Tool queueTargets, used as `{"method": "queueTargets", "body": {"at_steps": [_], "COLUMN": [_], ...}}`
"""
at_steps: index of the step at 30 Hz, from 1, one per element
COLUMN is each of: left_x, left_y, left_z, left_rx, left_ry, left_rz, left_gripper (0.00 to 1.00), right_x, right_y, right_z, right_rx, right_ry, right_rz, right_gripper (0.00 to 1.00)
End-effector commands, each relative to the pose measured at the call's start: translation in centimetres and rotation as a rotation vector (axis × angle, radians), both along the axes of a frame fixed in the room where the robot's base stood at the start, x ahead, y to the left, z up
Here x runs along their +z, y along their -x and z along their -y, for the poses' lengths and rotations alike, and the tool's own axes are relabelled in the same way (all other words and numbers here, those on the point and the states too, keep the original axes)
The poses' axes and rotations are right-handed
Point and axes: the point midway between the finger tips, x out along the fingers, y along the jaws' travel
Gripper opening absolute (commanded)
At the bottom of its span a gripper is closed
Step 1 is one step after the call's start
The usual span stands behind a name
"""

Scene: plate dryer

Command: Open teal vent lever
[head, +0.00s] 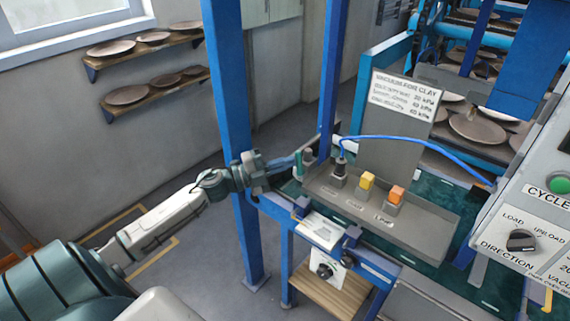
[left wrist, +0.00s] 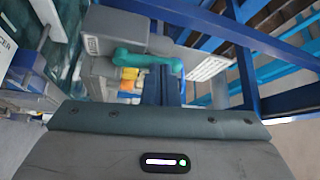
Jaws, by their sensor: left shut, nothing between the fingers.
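The teal vent lever (head: 298,165) stands at the left end of a grey panel (head: 425,226) on the blue frame. In the left wrist view the teal lever (left wrist: 146,60) lies across the picture just beyond my fingertips. My left gripper (head: 291,162) comes in from the left, past the blue post, with its fingers close beside the lever. The fingers (left wrist: 162,82) are together with nothing between them. I cannot tell whether they touch the lever. My right gripper is not in view.
A black fitting with a blue hose (head: 400,138), a yellow knob (head: 367,181) and an orange knob (head: 396,195) sit along the panel. A blue post (head: 228,120) stands close to my left arm. A control box (head: 530,220) is at the right.

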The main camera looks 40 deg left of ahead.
Motion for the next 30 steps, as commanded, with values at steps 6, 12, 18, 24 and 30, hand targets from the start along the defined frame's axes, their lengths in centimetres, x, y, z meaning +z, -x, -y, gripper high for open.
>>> {"method": "queueTargets", "body": {"at_steps": [6, 12, 18, 24, 30], "left_x": [0.2, 0.3, 0.3, 0.3, 0.3], "left_y": [0.0, 0.0, 0.0, 0.0, 0.0], "left_z": [0.0, 0.0, 0.0, 0.0, -0.1], "left_rx": [0.000, 0.000, 0.000, 0.000, -0.001], "left_ry": [0.001, 0.001, 0.002, 0.002, 0.001], "left_rz": [0.000, 0.000, 0.000, 0.000, 0.000], "left_gripper": [0.00, 0.00, 0.00, 0.00, 0.00], "right_x": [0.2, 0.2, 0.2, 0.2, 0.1], "right_y": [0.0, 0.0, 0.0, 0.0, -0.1], "right_z": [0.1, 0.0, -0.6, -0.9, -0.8], "right_rx": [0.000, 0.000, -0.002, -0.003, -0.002], "right_ry": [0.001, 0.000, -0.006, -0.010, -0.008], "right_rz": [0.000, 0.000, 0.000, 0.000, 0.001], "right_gripper": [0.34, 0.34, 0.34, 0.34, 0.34]}}
